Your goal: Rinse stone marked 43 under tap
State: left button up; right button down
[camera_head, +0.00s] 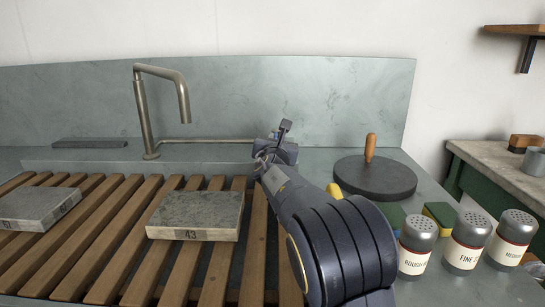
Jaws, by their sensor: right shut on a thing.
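The stone marked 43 (195,211) is a grey slab with pale edges, lying flat on the wooden slats (110,232), its number facing me. The tap (146,112) stands behind it at the back ledge. Its spout end hangs above and behind the stone, and no water shows from it. A thin horizontal lever (210,141) runs right from the tap's base. My right gripper (281,137) is at the lever's right end, shut on it; the exact contact is small and partly hidden by the gripper. My left gripper is out of view.
Another stone (38,207) lies on the slats at left. A dark slab (90,143) rests on the back ledge. Right of my arm are a dark disc with a wooden handle (375,178), a sponge (440,217) and labelled shakers (467,242). A side bench (500,170) stands far right.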

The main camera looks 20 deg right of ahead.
jog(key=shift+d+r, duration=0.1)
jog(key=shift+r, duration=0.05)
jog(key=c, duration=1.4)
grip_release()
jog(key=shift+c, duration=0.2)
jog(key=shift+s, duration=0.15)
jog(key=v, duration=0.7)
jog(key=shift+s, duration=0.35)
jog(key=shift+p, duration=0.3)
